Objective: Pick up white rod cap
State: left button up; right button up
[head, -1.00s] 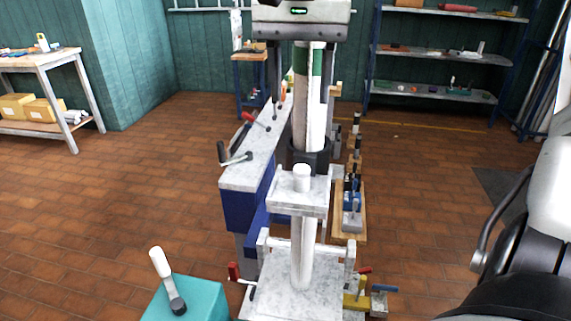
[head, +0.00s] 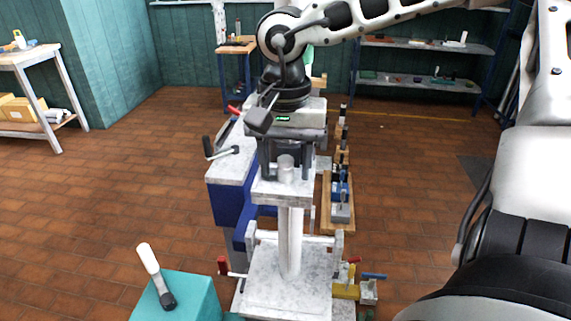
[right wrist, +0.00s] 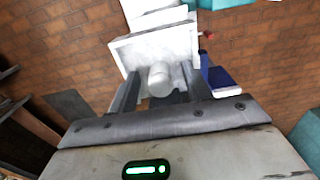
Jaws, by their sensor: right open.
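The white rod cap (head: 286,170) is a short upright white cylinder on top of a pale square plate (head: 285,190) on a white post. My right gripper (head: 286,176) has come down over it from above. It is open, with one dark finger on each side of the cap. In the right wrist view the cap (right wrist: 160,78) sits between the two open fingers (right wrist: 160,72), with a gap visible on both sides. My left gripper is in neither view.
A blue bench with a grey top (head: 230,165) and a black-handled lever (head: 220,149) stands just left. A wooden board with tools (head: 337,218) is at right. A teal box (head: 190,297) with a white-handled lever (head: 148,258) stands front left.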

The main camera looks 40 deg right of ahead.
aim_at(285, 159)
jog(key=c, duration=1)
jog(key=shift+r, duration=1.6)
jog(key=w+a, duration=0.3)
jog(key=w, duration=0.1)
jog(key=w+a+b, duration=0.1)
jog(key=w+a, duration=0.2)
jog(key=w, duration=0.1)
jog(key=w+a+b, duration=0.1)
jog(key=w+a, duration=0.2)
jog(key=w, duration=0.1)
jog(key=shift+a, duration=0.35)
grip_shut()
jog(key=shift+w+a+r, duration=0.15)
jog(key=shift+w+a, duration=0.6)
jog(key=shift+w, duration=0.3)
